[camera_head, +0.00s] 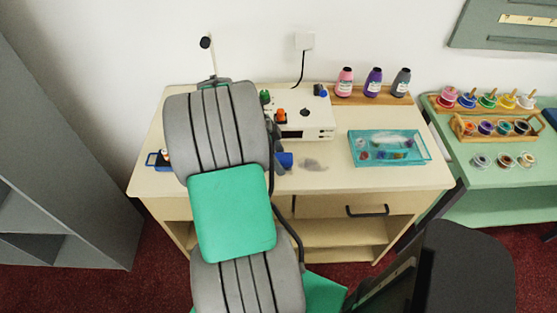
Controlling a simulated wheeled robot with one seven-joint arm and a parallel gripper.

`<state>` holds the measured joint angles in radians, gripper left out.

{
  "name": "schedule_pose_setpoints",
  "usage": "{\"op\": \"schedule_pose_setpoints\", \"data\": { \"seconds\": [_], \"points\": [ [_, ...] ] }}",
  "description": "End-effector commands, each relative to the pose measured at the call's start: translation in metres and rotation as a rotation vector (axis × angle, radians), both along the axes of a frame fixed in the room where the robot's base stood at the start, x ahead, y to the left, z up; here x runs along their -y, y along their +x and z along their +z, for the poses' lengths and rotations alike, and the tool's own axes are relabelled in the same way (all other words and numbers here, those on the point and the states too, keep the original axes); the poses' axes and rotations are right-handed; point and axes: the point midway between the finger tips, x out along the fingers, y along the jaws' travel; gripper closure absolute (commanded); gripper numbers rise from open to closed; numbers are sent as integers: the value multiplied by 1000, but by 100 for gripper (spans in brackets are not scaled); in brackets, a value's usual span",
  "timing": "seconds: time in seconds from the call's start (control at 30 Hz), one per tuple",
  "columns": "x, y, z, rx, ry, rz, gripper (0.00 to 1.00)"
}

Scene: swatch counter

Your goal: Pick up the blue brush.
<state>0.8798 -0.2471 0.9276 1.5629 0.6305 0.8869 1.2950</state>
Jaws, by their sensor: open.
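I cannot make out a blue brush for certain. A short blue object (286,160) lies on the counter just right of my arm, its left end hidden, and I cannot tell whether it is the brush. Another small blue object (320,90) is at the back right of the white device. My grey and green arm covers the left middle of the counter. My gripper's fingers do not show; they seem hidden behind my arm.
The white device (312,133) stands behind the blue object. A teal tray (424,158) with small items is at right. Three bottles stand on a wooden board (358,98) at the back. A blue-edged holder (152,161) is at left. The counter's front right is clear.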

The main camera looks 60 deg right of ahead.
Motion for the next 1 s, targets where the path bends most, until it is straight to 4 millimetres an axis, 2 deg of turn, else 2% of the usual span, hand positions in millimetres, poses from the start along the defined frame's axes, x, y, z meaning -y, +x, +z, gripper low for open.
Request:
{"op": "schedule_pose_setpoints", "data": {
  "seconds": [0.63,1.0],
  "points": [
    [0,0,-4,0,0,1,33],
    [0,0,-4,0,0,1,62]
  ]
}}
